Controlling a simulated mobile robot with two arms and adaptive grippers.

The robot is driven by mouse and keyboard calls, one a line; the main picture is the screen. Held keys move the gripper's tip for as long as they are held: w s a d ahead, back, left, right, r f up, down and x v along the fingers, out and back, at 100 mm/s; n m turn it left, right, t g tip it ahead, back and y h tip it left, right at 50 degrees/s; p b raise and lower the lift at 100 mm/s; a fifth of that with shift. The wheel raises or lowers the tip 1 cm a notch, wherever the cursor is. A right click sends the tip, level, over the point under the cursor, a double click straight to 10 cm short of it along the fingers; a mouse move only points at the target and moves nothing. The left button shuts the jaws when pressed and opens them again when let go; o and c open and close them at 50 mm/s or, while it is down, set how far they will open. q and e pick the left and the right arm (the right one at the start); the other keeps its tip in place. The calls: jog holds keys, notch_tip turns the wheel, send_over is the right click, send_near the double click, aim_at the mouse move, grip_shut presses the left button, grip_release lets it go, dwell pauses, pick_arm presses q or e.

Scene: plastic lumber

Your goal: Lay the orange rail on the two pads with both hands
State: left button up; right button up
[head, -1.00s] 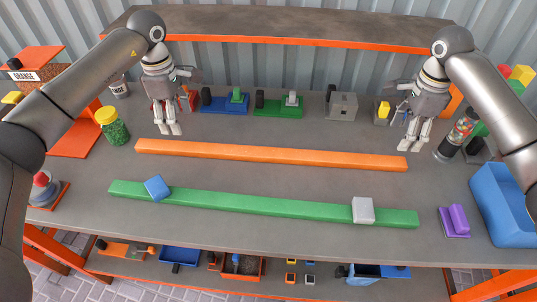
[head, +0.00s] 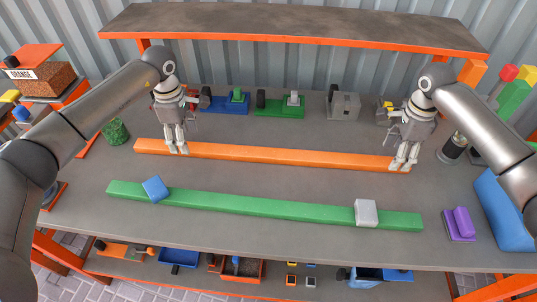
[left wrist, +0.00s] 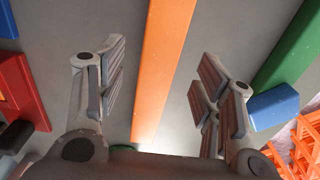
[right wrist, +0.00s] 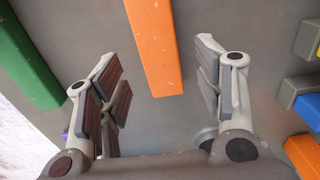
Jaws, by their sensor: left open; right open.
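The long orange rail (head: 280,154) lies flat on the grey table. It also shows in the left wrist view (left wrist: 163,60) and in the right wrist view (right wrist: 154,45). My left gripper (head: 177,149) is open above the rail's left part, its fingers on either side of the rail. My right gripper (head: 402,165) is open above the rail's right end, which shows between its fingers. A blue block (head: 156,189) and a pale grey block (head: 366,213), apparently the pads, rest apart on a green rail (head: 270,209). Contact between fingers and orange rail is unclear.
A blue bin (head: 500,210) and a purple block (head: 461,222) are at the right. A green jar (head: 115,132) is left of the orange rail. Small fixtures, one on a blue base (head: 222,105), stand behind it. The table between the two rails is clear.

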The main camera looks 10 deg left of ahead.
pick_arm(q)
jog(key=shift+f, duration=1.85)
pick_arm(e)
jog(key=shift+f, duration=1.85)
pick_arm(q)
jog(key=shift+c, duration=0.3)
pick_arm(e)
jog(key=shift+c, duration=0.3)
pick_arm(q)
grip_shut()
pick_arm(e)
grip_shut()
pick_arm(q)
jog(key=shift+r, duration=0.1)
pick_arm(e)
jog(key=shift+r, duration=0.1)
